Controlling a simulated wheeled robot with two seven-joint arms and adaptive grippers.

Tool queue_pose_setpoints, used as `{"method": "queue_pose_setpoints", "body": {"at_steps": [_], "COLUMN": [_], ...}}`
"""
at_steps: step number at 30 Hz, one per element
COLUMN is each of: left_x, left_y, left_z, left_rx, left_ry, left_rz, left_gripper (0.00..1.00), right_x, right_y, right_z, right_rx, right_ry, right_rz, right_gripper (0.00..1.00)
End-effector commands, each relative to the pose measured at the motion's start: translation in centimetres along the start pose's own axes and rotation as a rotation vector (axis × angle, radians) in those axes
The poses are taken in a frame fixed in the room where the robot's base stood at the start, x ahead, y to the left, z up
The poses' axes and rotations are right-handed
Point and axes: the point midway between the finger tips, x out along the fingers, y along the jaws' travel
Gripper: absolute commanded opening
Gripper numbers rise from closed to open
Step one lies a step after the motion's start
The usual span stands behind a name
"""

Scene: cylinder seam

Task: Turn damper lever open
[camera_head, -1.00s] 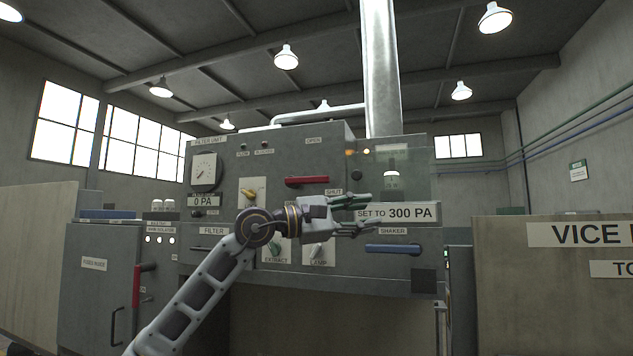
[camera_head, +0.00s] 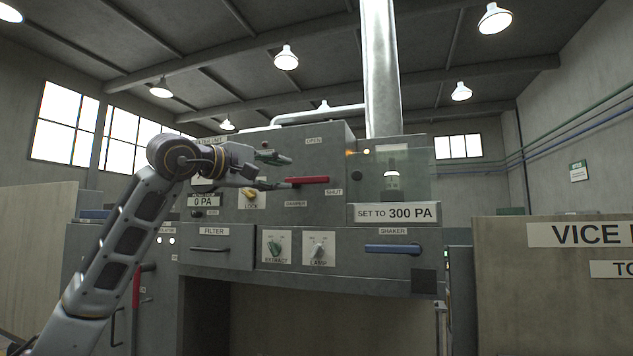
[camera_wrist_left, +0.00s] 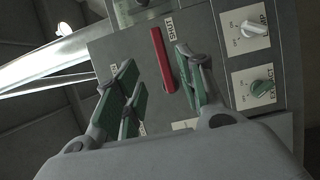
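The damper lever (camera_head: 307,181) is a red bar lying nearly level on the grey machine's front. Its free end points right, by the SHUT label (camera_head: 334,192); the OPEN label (camera_head: 313,141) is above. My left gripper (camera_head: 274,171) is open and empty, at the left end of the lever, with its lower finger overlapping that end in the head view. In the left wrist view the lever (camera_wrist_left: 163,60) shows between the spread fingers of the gripper (camera_wrist_left: 154,58). I cannot tell whether a finger touches it. My right gripper is not in view.
The yellow lock knob (camera_head: 249,193) is just below my left gripper. The extract knob (camera_head: 276,247), lamp knob (camera_head: 318,251) and blue shaker handle (camera_head: 393,249) are lower down. A sign reading SET TO 300 PA (camera_head: 396,213) is at the right. The gauge is mostly hidden by my arm.

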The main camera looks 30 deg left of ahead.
Motion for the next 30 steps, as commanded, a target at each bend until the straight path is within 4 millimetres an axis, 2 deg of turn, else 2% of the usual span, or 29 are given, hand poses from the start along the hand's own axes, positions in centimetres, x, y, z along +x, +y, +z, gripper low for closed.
{"method": "queue_pose_setpoints", "body": {"at_steps": [8,14,20,30], "left_x": [0.1,1.1,3.1,7.6], "left_y": [0.0,0.0,0.1,0.1], "left_z": [0.1,0.1,0.1,0.1], "left_rx": [-0.001,-0.002,-0.001,-0.002], "left_ry": [-0.002,-0.003,-0.004,-0.004], "left_rz": [0.0,-0.001,-0.002,-0.002], "left_gripper": [0.39,0.39,0.39,0.39], "right_x": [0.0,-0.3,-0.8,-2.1], "right_y": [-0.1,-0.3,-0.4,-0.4], "right_z": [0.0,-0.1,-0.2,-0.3], "right_rx": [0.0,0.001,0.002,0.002], "right_ry": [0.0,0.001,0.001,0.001], "right_rz": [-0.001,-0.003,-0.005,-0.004], "right_gripper": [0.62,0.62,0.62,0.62]}}
